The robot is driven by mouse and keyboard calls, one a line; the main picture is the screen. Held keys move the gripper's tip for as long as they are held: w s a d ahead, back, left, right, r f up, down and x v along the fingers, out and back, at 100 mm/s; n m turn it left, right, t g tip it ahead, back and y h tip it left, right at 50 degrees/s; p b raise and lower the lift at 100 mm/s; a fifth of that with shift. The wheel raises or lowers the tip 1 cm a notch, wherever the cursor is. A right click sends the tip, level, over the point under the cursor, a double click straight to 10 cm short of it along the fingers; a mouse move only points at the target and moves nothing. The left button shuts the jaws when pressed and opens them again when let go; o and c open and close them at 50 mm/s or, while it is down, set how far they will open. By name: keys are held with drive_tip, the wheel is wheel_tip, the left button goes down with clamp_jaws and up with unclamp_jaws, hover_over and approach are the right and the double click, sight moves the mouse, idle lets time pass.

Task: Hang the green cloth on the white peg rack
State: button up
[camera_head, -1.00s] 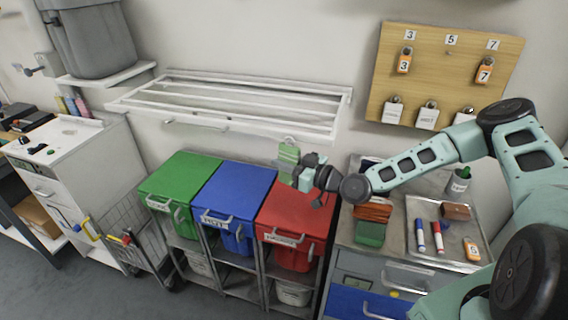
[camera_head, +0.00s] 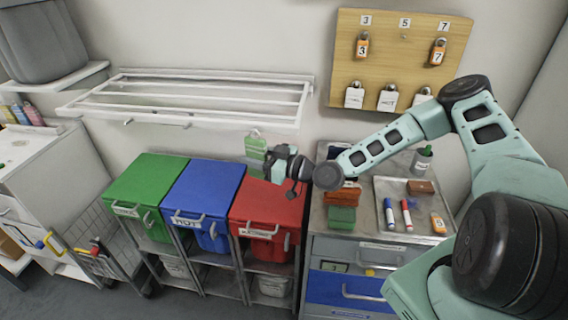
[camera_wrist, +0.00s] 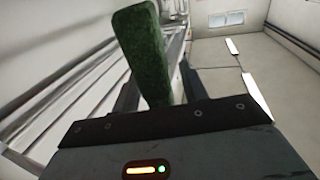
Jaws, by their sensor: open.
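The green cloth (camera_head: 256,147) hangs upright below the right end of the white peg rack (camera_head: 205,114), in front of the wall. A small pale loop shows at its top, by the rack's right peg; I cannot tell for sure whether the loop is over the peg. My gripper (camera_head: 270,160) is open at the cloth's lower part, from the right. In the wrist view the cloth (camera_wrist: 143,50) stands between the open fingers of my gripper (camera_wrist: 157,80). Whether a finger touches it is unclear. Two other pegs to the left look empty.
Green (camera_head: 150,183), blue (camera_head: 203,188) and red (camera_head: 268,203) lidded bins stand below the rack. A counter at right holds folded green (camera_head: 341,218) and reddish-brown pieces and a tray (camera_head: 384,184) with markers. A padlock board (camera_head: 400,60) hangs above.

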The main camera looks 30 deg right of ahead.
drive_tip(key=b+v, duration=0.6)
drive_tip(key=v, duration=1)
drive_tip(key=s+a+f+n+g+h, duration=0.3)
drive_tip(key=s+a+f+g+h, duration=0.25)
drive_tip(key=a+f+g, duration=0.45)
drive_tip(key=s+a+r+m+g+h, duration=0.1)
drive_tip(key=s+a+r+g+h, duration=0.1)
drive_tip(key=s+r, duration=0.5)
drive_tip(key=s+a+r+m+g+h+b, duration=0.1)
drive_tip(key=s+a+r, duration=0.4)
drive_tip(key=s, duration=0.6)
wheel_tip(320, 180, up, 3)
drive_tip(key=shift+a+f+m+g+h, duration=0.2)
drive_tip(key=shift+m+g+h, duration=0.3)
drive_tip(key=shift+h, duration=0.65)
